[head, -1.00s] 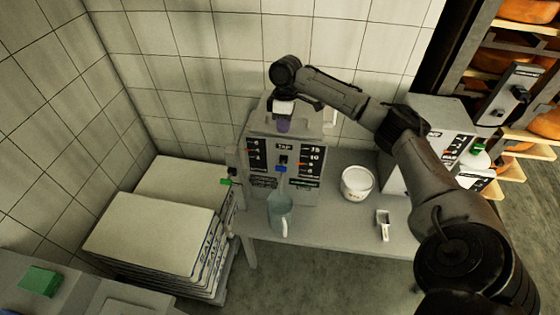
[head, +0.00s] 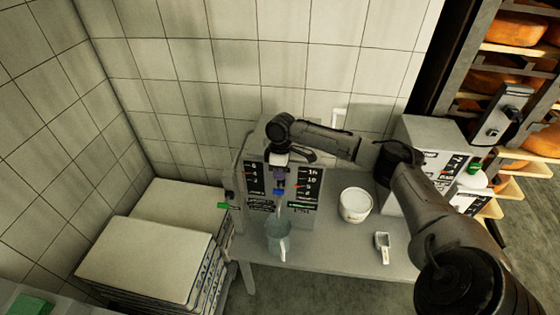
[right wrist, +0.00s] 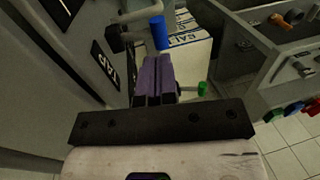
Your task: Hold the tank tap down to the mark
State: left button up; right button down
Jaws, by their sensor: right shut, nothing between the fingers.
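The grey tank (head: 240,170) stands on the bench against the tiled wall, with dark scales on its front. Its blue tap (head: 279,192) is at the middle of the front; its blue end also shows in the right wrist view (right wrist: 158,33). A clear jug (head: 278,240) stands below the tap. My right gripper (head: 279,174) is shut and empty, its purple fingers just above the tap in the head view. In the right wrist view the fingers (right wrist: 158,72) point toward the blue piece; I cannot tell whether they touch it. My left gripper is out of view.
A white tub (head: 355,205) and a small scoop (head: 383,247) sit on the bench (head: 330,250) right of the jug. Another grey machine (head: 425,140) stands farther right. Stacked salt sacks (head: 145,260) are at the left, cheese shelves (head: 525,110) at the right.

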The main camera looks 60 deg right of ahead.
aim_at(279, 190)
jog(key=shift+s+a+f, duration=0.1)
jog(key=shift+a+f, duration=0.1)
jog(key=shift+f, duration=0.95)
jog(key=shift+s+a+f, duration=0.1)
jog(key=shift+a+f, duration=0.1)
jog(key=shift+f, duration=0.9)
